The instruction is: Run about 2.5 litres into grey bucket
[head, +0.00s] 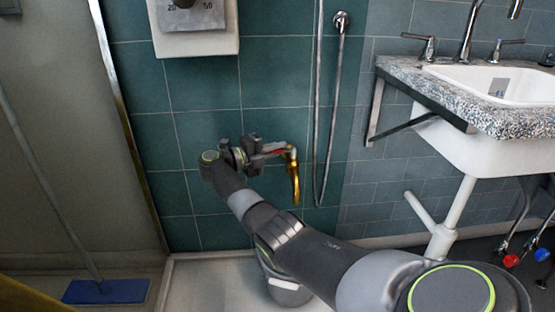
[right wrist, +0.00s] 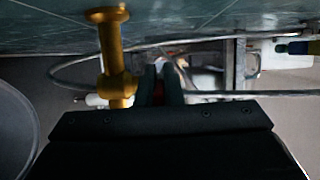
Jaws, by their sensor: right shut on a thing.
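A brass tap (head: 294,178) with a red lever sticks out from the green tiled wall. It also shows in the right wrist view (right wrist: 112,60). My right gripper (head: 272,149) is at the top of the tap, its jaws shut on the tap's red lever (right wrist: 159,88). The grey bucket (head: 290,293) stands on the floor below the tap, mostly hidden behind my right arm. A curved rim at the left of the right wrist view looks like the bucket (right wrist: 14,125). I cannot see its water level or any stream. My left gripper is not in view.
A washbasin (head: 470,143) in a granite counter (head: 500,118) stands at the right, with a white drain pipe below. A shower hose (head: 317,110) hangs on the wall right of the tap. A blue broom (head: 106,291) stands at the left.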

